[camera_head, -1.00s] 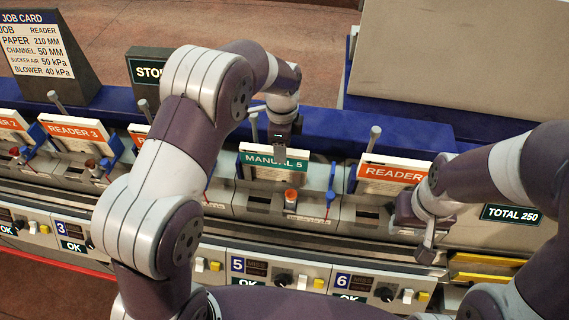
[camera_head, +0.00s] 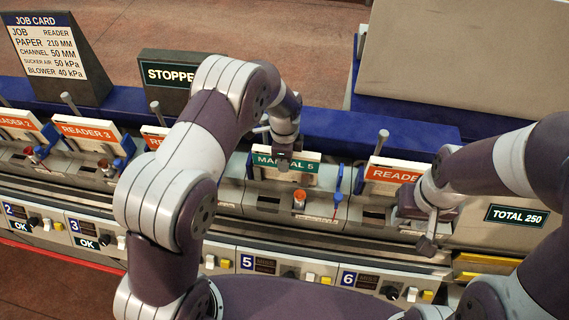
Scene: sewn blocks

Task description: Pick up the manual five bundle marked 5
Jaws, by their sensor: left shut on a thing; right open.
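The manual 5 bundle (camera_head: 303,166) has a green label band and a cream body. It stands in the pocket above the panel marked 5. My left gripper (camera_head: 284,163) comes down from above and is shut on the bundle's upper edge, covering part of its label. I cannot tell whether the bundle is clear of the pocket. My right gripper (camera_head: 427,243) is open and empty, in front of the machine, to the right of and below the orange-labelled reader bundle (camera_head: 393,173).
More orange-labelled reader bundles, such as reader 3 (camera_head: 86,130), stand in pockets to the left. Blue clamps (camera_head: 338,184) and upright posts (camera_head: 382,142) rise between pockets. A job card stand (camera_head: 42,50) and a stopped sign (camera_head: 166,74) stand behind. A large beige panel (camera_head: 460,60) is at the back right.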

